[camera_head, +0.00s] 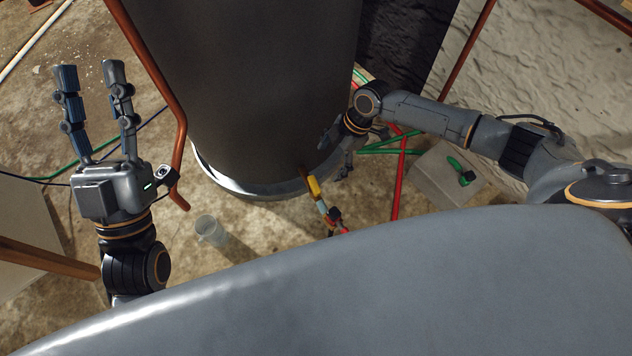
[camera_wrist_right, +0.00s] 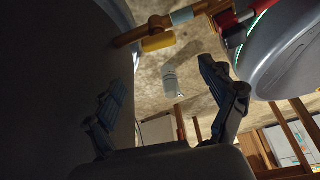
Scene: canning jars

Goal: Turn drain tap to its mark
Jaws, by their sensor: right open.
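The drain tap's brass pipe (camera_wrist_right: 140,35) comes out low from the large dark tank (camera_head: 262,75). A yellow piece (camera_head: 313,186) sits on it, also visible in the right wrist view (camera_wrist_right: 158,43). A pale blue sleeve (camera_wrist_right: 181,16) and a red part (camera_head: 343,230) follow farther out. I cannot make out the mark. My right gripper (camera_head: 335,155) is beside the tank's lower wall, behind the tap in the head view. In the right wrist view its fingers (camera_wrist_right: 165,95) are apart with nothing between them, short of the tap. My left gripper (camera_head: 90,72) is open and empty, left of the tank.
A clear cup (camera_head: 210,230) stands on the floor left of the tap. A copper pipe (camera_head: 160,90) runs between my left gripper and the tank. Red and green pipes (camera_head: 400,180) and a pale block (camera_head: 440,185) with a green item lie right. Floor near the cup is mostly clear.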

